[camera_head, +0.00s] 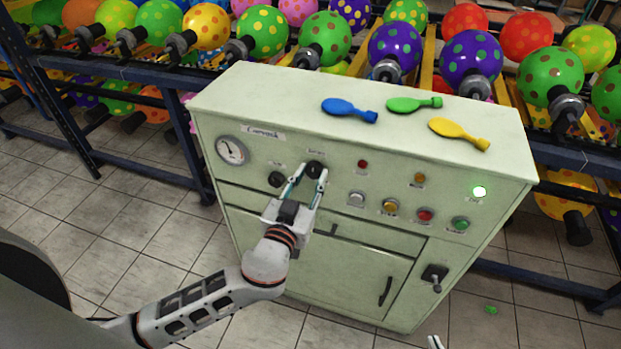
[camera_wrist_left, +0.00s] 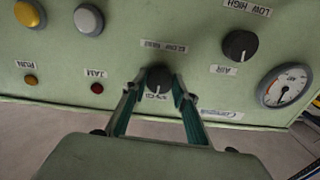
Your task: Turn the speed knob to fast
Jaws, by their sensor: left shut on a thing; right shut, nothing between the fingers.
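The speed knob (camera_head: 314,170) is a round black knob on the upper front panel of the pale green cabinet (camera_head: 350,105). My left gripper (camera_head: 308,173) reaches it from below, with its fingers shut on the knob's two sides. In the left wrist view the knob (camera_wrist_left: 159,79) sits between the fingertips, under a "slow fast" label seen upside down. A light pointer mark shows low on the knob there, too small to read surely. Fingertips of my right gripper (camera_head: 435,342) just show at the bottom edge, away from the cabinet.
A similar air knob (camera_head: 276,179) and a gauge (camera_head: 232,150) sit left of the speed knob. Three flat balloons lie on top, including a blue one (camera_head: 349,110). Balloon racks stand behind.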

